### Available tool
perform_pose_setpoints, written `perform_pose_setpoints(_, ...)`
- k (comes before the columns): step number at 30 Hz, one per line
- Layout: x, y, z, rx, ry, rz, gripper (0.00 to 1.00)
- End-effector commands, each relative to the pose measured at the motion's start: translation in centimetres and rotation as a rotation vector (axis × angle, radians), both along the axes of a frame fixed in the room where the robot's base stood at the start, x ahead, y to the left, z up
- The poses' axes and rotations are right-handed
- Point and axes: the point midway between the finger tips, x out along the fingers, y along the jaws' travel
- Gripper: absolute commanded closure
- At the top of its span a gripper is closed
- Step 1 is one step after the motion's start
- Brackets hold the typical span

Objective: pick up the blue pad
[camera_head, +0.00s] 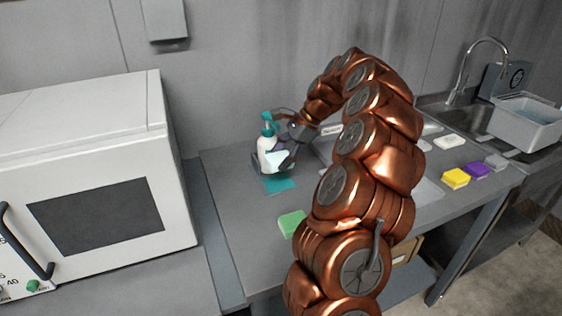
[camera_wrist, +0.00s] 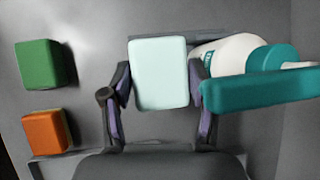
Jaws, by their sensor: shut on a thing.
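A pale blue-green pad (camera_wrist: 159,73) is between the two fingers of my gripper (camera_wrist: 158,85) in the wrist view, with a finger against each side. In the head view my gripper (camera_head: 291,148) is beside a white bottle with a teal pump (camera_head: 267,142), and the pale pad (camera_head: 277,159) shows in front of the bottle. No deeper blue pad shows. I cannot tell from these frames whether the held pad touches the bottle.
A green sponge (camera_head: 291,223) and an orange sponge (camera_wrist: 46,131) lie apart on the counter. Yellow (camera_head: 455,177) and purple (camera_head: 478,169) sponges are at the right. A microwave (camera_head: 95,170) stands left; a sink (camera_head: 480,120) is right.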

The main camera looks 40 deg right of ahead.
Motion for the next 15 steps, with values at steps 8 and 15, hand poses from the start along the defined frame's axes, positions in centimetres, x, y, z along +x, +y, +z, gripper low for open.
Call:
perform_pose_setpoints(8,-1.6,0.4,0.0,0.0,-0.002,-0.001,0.74)
perform_pose_setpoints(15,-3.9,0.9,0.0,0.0,-0.002,-0.001,0.74)
